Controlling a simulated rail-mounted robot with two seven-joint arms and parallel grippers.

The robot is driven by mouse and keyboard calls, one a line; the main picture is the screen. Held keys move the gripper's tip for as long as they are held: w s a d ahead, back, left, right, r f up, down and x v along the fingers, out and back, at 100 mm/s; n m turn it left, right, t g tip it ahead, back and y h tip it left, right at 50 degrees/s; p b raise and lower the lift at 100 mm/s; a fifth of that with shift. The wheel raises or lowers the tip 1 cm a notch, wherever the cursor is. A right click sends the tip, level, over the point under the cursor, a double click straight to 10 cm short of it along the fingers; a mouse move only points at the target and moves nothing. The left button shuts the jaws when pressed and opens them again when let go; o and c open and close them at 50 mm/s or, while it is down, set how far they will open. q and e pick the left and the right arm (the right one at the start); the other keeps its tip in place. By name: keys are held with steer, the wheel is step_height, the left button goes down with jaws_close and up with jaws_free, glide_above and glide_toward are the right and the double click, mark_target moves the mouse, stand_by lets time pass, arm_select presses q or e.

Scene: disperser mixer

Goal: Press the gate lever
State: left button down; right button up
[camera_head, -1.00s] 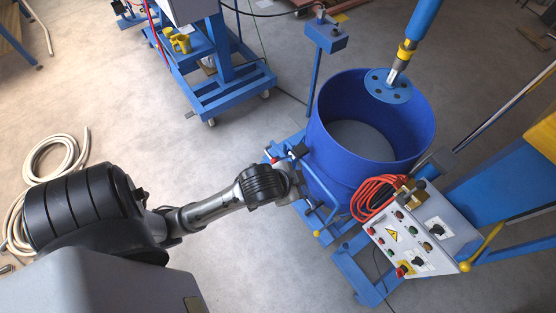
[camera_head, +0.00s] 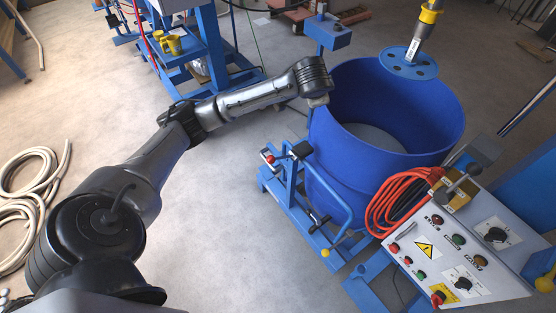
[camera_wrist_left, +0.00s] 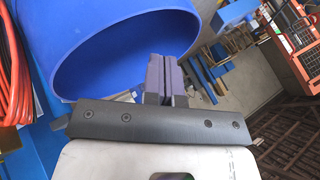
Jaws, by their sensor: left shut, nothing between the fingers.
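A blue frame with a bent blue bar (camera_head: 345,215) ending in a yellow knob stands at the left foot of the blue drum (camera_head: 335,180). A black-ended lever (camera_head: 300,150) and a small red knob are at the top of this frame; I cannot tell which part is the gate lever. My left arm reaches across to the drum's upper left rim, above and beyond the frame. The left gripper's fingers are not clear in the head view. In the left wrist view the left gripper (camera_wrist_left: 165,65) is shut and empty, with the drum (camera_wrist_left: 75,55) behind it. My right gripper is not in view.
A control box (camera_head: 450,250) with buttons and a coiled orange cable (camera_head: 395,205) stand right of the frame. A blue post with a small box (camera_head: 328,33) stands behind. The floor left of the frame is clear.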

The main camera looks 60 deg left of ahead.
arm_select(q)
steer(key=s+a+f+n+g+h, duration=0.4)
steer(key=s+a+f+g+h, duration=0.1)
steer(key=f, duration=0.6)
steer(key=s+g, duration=0.1)
steer(key=g, duration=0.1)
steer(key=shift+s+a+n+g+h+p, duration=0.3)
steer(key=shift+a+n+h, duration=0.1)
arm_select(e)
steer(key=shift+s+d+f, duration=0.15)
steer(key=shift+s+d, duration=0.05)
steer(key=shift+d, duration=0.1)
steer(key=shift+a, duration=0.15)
arm_select(q)
steer(key=shift+f, duration=0.1)
